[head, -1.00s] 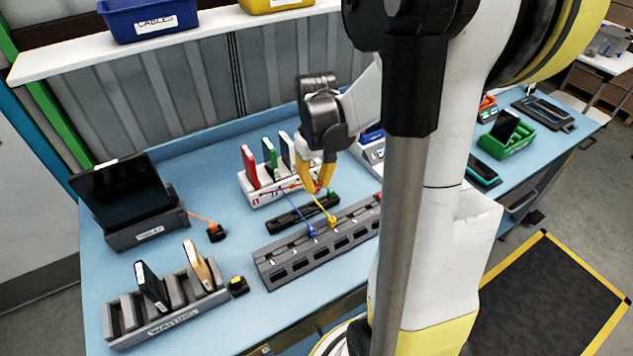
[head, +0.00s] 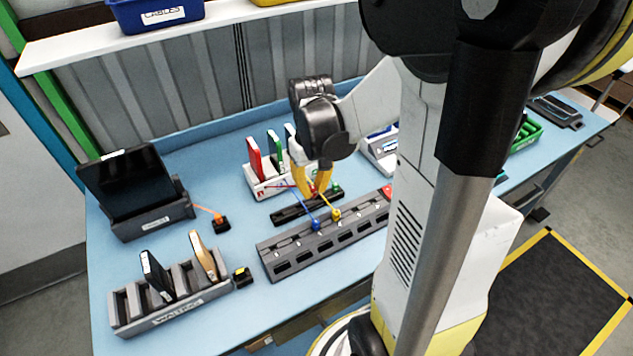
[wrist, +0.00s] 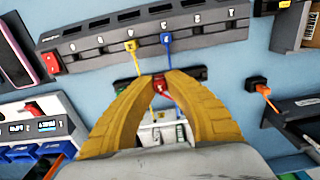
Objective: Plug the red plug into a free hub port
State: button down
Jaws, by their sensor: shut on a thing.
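The red plug (wrist: 159,84) is between the yellow fingertips of my gripper (wrist: 160,78) in the wrist view. The fingers are shut on it. In the head view my gripper (head: 318,192) is low over the black strip (head: 290,214), behind the hub; the plug is mostly hidden there. The grey hub (head: 290,262) has a row of numbered ports and a red end piece (wrist: 52,60). A blue plug (wrist: 166,38) and a yellow plug (wrist: 130,46) sit at two of its ports. Several other ports look free.
A white holder (head: 262,192) with upright coloured devices stands close behind my gripper. A green plug (head: 337,190) is at the strip's right end. A grey rack (head: 150,318), a black plug (head: 242,277) and an orange-cabled plug (head: 221,223) are to the left.

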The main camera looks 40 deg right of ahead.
send_over(296, 241)
jog(key=shift+w+d+p, duration=0.15)
jog(key=shift+w+p, duration=0.15)
jog(key=shift+w, duration=0.1)
dwell(0.7)
dwell(0.5)
jog(key=shift+f+b, duration=2.25)
jog(key=shift+f, duration=0.25)
jog(key=shift+f+b, duration=0.7)
jog(key=shift+f, duration=0.05)
jog(key=c, duration=0.9)
grip_release()
